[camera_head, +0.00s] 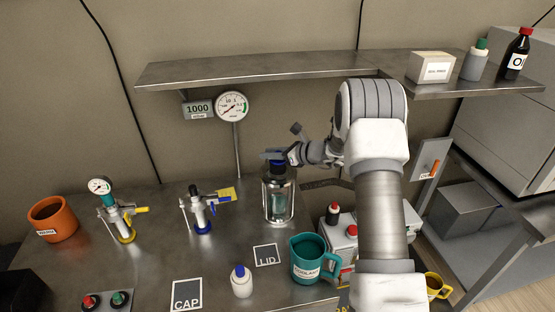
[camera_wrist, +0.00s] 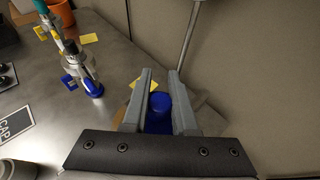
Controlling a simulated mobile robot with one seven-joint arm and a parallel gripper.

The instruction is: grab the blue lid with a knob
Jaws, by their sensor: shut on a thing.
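The blue lid with a knob (camera_wrist: 160,102) is between my gripper's two grey fingers in the wrist view. In the head view the blue lid (camera_head: 277,163) shows at the top of a clear glass jar (camera_head: 278,200). My gripper (camera_head: 284,157) comes in from the right at the lid and is shut on its knob. It also shows in the wrist view (camera_wrist: 160,88). The jar stands upright on the steel bench. I cannot tell whether the lid touches the jar rim.
A shelf (camera_head: 260,68) runs above the bench. A valve fitting (camera_head: 200,212) stands left of the jar. A LID card (camera_head: 267,255), a teal coolant jug (camera_head: 308,258) and a white bottle (camera_head: 241,281) are in front.

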